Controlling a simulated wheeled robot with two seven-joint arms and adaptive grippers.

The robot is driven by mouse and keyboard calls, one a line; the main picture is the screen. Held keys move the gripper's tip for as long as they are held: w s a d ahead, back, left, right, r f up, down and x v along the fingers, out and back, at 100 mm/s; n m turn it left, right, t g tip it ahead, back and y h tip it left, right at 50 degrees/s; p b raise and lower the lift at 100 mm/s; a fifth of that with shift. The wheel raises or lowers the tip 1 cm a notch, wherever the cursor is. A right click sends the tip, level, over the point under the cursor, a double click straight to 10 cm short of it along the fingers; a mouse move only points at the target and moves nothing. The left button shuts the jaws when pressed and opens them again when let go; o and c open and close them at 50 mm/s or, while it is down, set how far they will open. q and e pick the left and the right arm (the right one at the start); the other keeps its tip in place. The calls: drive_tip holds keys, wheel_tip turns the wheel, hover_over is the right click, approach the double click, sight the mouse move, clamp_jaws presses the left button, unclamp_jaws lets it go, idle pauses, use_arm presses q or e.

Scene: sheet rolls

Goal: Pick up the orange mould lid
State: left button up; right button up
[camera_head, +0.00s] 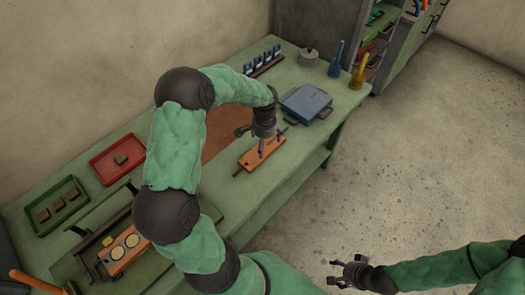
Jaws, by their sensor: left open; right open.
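An orange mould (117,266) with two round pale cavities sits at the near left of the table. My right gripper (347,270) is open and empty, over the floor at the lower right.
A blue-grey box with handles (306,103) stands right of the lid. Behind are a lidded pot (309,57), a blue bottle (336,60) and a yellow bottle (358,72). A red tray (104,175) and green tray (40,221) hold brown blocks on the left.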

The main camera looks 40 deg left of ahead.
sight(265, 151)
use_arm(q)
drive_tip(key=f, duration=0.2)
drive_tip(key=f+b, duration=0.1)
drive_tip(key=f, duration=0.3)
drive_tip(key=shift+w+a+b, duration=0.1)
drive_tip(key=shift+w+b, duration=0.3)
drive_tip(key=shift+r, duration=0.15)
drive_tip(key=c, duration=1.4)
drive_tip(key=shift+r, duration=0.1)
drive_tip(key=shift+w+r, duration=0.1)
drive_tip(key=shift+r, duration=0.15)
wheel_tip(265, 151, up, 2)
drive_tip(key=shift+a+r+p, duration=0.1)
drive_tip(key=shift+r+p, duration=0.15)
drive_tip(key=shift+p, duration=0.25)
drive_tip(key=s+d+r+p, duration=0.1)
drive_tip(key=s+d+r, duration=0.1)
drive_tip(key=s+r, duration=0.3)
drive_tip(key=s+d+r+p, duration=0.2)
drive_tip(key=s+d+r, duration=0.1)
drive_tip(key=s, duration=0.5)
drive_tip(key=shift+d+r, duration=0.25)
drive_tip(key=shift+r, duration=0.65)
